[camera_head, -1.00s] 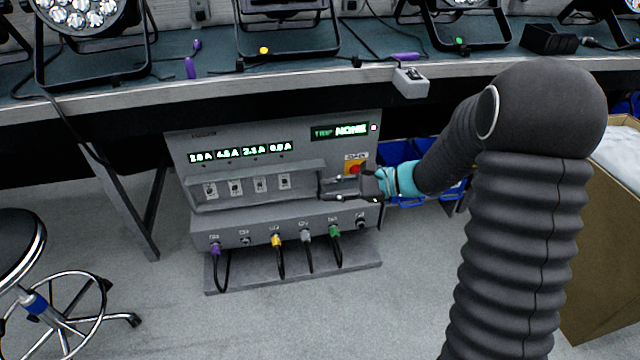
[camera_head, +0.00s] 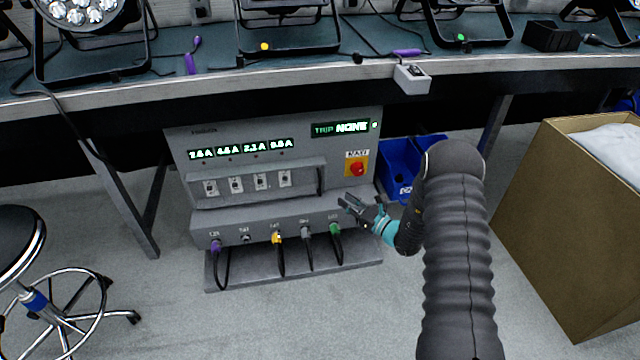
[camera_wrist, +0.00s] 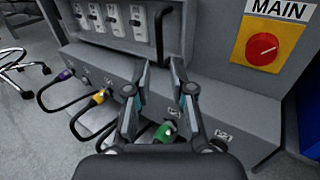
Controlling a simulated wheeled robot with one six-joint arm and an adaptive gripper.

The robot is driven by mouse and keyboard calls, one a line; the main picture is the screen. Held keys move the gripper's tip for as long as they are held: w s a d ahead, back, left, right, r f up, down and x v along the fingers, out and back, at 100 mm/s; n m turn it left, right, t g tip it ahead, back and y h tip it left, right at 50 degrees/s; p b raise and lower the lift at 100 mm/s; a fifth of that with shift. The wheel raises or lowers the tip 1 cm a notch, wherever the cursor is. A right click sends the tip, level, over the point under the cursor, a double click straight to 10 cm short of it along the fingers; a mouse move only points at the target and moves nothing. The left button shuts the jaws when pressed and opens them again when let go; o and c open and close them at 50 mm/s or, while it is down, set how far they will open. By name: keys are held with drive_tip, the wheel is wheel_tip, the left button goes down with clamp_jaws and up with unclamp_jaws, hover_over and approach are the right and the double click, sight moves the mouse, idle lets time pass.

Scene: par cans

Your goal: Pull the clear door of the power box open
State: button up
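The grey power box (camera_head: 350,210) stands under the bench in the head view. Its clear door (camera_head: 248,182) covers a row of switches and looks closed, though its see-through panel is hard to make out. A dark upright handle (camera_head: 320,180) is at the door's right end; the wrist view shows this black handle (camera_wrist: 160,30) just beyond the fingertips. My gripper (camera_head: 347,202) is below and right of the handle, in front of the box. In the wrist view my gripper (camera_wrist: 161,70) has its fingers apart with nothing between them.
A red MAIN knob (camera_head: 357,169) on a yellow plate is right of the handle. Plugged cables, including a green plug (camera_head: 335,230), run along the box's lower front. Blue bins (camera_head: 400,180) and a cardboard box (camera_head: 550,215) stand at right. A stool (camera_head: 25,250) is at left.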

sight(320, 194)
drive_tip(key=x, duration=1.2)
drive_tip(key=shift+w+a, duration=0.1)
clamp_jaws()
